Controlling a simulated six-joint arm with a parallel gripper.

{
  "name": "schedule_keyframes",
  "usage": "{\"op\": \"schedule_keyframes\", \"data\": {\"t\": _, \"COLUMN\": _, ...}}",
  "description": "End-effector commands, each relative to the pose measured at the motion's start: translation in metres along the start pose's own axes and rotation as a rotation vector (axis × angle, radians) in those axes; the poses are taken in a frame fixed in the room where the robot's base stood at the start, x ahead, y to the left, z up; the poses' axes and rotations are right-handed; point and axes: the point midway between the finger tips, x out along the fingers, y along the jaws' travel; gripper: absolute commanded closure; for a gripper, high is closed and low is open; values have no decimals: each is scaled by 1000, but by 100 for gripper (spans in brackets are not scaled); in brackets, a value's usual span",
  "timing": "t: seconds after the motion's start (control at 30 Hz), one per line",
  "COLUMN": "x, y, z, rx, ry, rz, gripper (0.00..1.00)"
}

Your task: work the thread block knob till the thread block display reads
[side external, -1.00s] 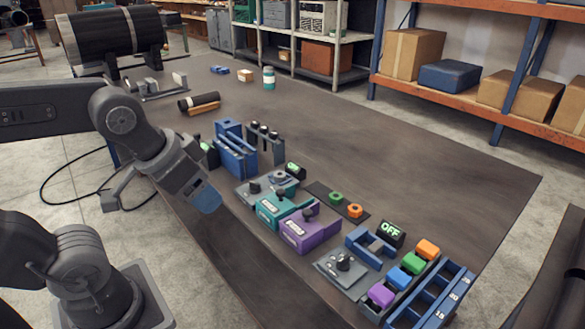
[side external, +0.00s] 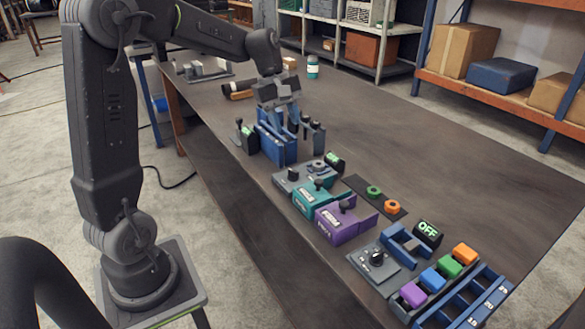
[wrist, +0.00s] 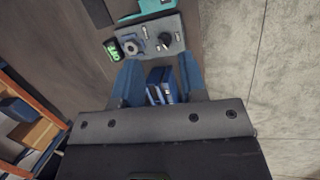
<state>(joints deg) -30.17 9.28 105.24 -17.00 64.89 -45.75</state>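A grey block (side external: 298,178) with a black knob (side external: 292,175), a round fitting and a small green-lit display (side external: 335,161) sits mid-bench. I take it as the thread block, though no label is readable. In the wrist view, the block (wrist: 148,52), knob (wrist: 165,41) and display (wrist: 113,49) lie just beyond my fingertips; the display's text is too small to read. My gripper (side external: 279,103) hangs above the blue rack (side external: 273,138), apart from the knob. In the wrist view, my gripper's (wrist: 160,72) two blue fingers are spread with nothing held between them.
A grey panel (side external: 372,267) with a knob and a display reading OFF (side external: 428,232) stands nearer the front. Tall grey posts stand beside the rack. The bench's right side is clear.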

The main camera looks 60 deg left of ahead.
Motion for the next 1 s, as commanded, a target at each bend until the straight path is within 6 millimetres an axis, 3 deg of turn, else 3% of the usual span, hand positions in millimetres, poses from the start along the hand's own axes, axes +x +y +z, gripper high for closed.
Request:
{"op": "schedule_keyframes", "data": {"t": 0.03, "x": 9, "y": 4, "z": -26, "rx": -112, "ry": -32, "rz": -10, "gripper": 62}}
{"op": "schedule_keyframes", "data": {"t": 0.1, "x": 18, "y": 7, "z": -52, "rx": -245, "ry": -69, "rz": -16, "gripper": 62}}
{"op": "schedule_keyframes", "data": {"t": 0.2, "x": 29, "y": 9, "z": -82, "rx": -391, "ry": -109, "rz": -23, "gripper": 62}}
{"op": "schedule_keyframes", "data": {"t": 0.3, "x": 35, "y": 8, "z": -100, "rx": -479, "ry": -135, "rz": -28, "gripper": 62}}
{"op": "schedule_keyframes", "data": {"t": 0.57, "x": 55, "y": 8, "z": -104, "rx": -520, "ry": -148, "rz": -31, "gripper": 62}}
{"op": "schedule_keyframes", "data": {"t": 1.0, "x": 141, "y": 8, "z": -91, "rx": -516, "ry": -148, "rz": -33, "gripper": 62}}
